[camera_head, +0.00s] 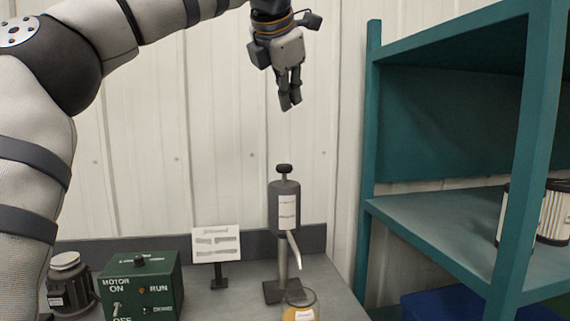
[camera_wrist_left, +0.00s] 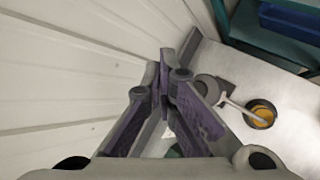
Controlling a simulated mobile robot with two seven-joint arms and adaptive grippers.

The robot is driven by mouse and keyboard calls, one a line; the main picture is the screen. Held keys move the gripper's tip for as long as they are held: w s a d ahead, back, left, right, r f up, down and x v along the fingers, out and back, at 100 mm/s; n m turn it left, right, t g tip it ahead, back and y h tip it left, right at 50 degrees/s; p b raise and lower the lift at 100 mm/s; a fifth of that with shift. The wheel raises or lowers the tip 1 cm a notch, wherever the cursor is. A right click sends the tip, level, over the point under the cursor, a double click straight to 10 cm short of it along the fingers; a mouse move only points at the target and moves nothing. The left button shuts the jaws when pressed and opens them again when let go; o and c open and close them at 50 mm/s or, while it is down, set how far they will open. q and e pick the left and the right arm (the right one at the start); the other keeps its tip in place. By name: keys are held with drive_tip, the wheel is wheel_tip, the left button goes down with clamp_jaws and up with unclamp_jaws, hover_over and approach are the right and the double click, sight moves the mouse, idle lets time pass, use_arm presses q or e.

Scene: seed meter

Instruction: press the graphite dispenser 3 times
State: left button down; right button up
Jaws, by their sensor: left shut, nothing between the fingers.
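The graphite dispenser (camera_head: 284,207) stands upright on the grey bench, a grey cylinder with a white label, a dark plunger knob (camera_head: 284,169) on top and a spout pointing down to the right. My left gripper (camera_head: 290,104) is shut and empty, pointing down, above the knob and apart from it. In the left wrist view, the shut fingers (camera_wrist_left: 163,90) cover part of the dispenser; its spout (camera_wrist_left: 233,103) shows to their right. A clear cup (camera_head: 299,306) with yellowish contents sits below the spout, and it also shows in the left wrist view (camera_wrist_left: 261,114). My right gripper is not in view.
A green motor switch box (camera_head: 142,287), a small motor (camera_head: 70,285) and a white sign on a stand (camera_head: 216,243) are left of the dispenser. A teal shelf (camera_head: 450,220) with labelled cans (camera_head: 553,212) stands at right. The white wall is behind.

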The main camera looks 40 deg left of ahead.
sight(288, 165)
use_arm(q)
wheel_tip(288, 165, down, 9)
drive_tip(key=shift+w+a+r, duration=0.1)
idle(0.4)
idle(1.3)
drive_tip(key=shift+f, duration=0.5)
drive_tip(key=shift+f, duration=1.05)
idle(0.7)
drive_tip(key=shift+r, duration=1.45)
drive_tip(key=shift+r, duration=2.5)
